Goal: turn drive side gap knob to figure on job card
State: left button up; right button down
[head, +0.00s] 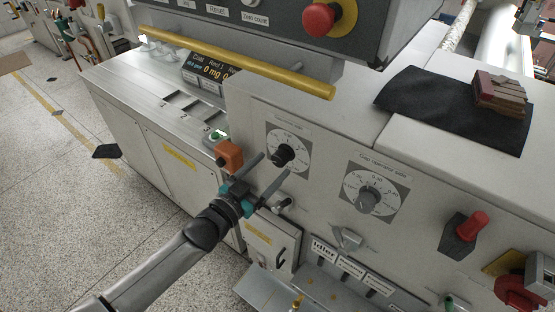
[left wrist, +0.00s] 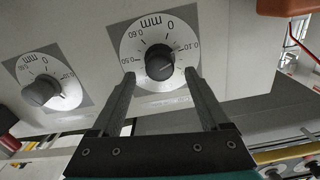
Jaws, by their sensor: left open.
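The drive side gap knob, the left black knob (head: 283,155), sits at the centre of a round white dial (head: 289,136) on the grey machine front. It shows large in the left wrist view (left wrist: 159,62), with its dial marked in mm. I cannot read its exact setting. My left gripper (head: 275,164) is open, pointing at this knob. In the left wrist view the fingers (left wrist: 160,76) lie on either side of the knob, apart from it. The knob labelled gap operator side (head: 369,199) is to the right; it shows at left in the wrist view (left wrist: 40,92). I cannot make out a job card.
A yellow bar (head: 240,63) crosses above the dials. An orange block (head: 229,155) is close to my left gripper. A red-handled switch (head: 472,226) and a red emergency button (head: 319,19) stick out.

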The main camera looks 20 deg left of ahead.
aim_at(277, 161)
pick_arm(q)
jog(key=shift+x, duration=1.85)
grip_shut()
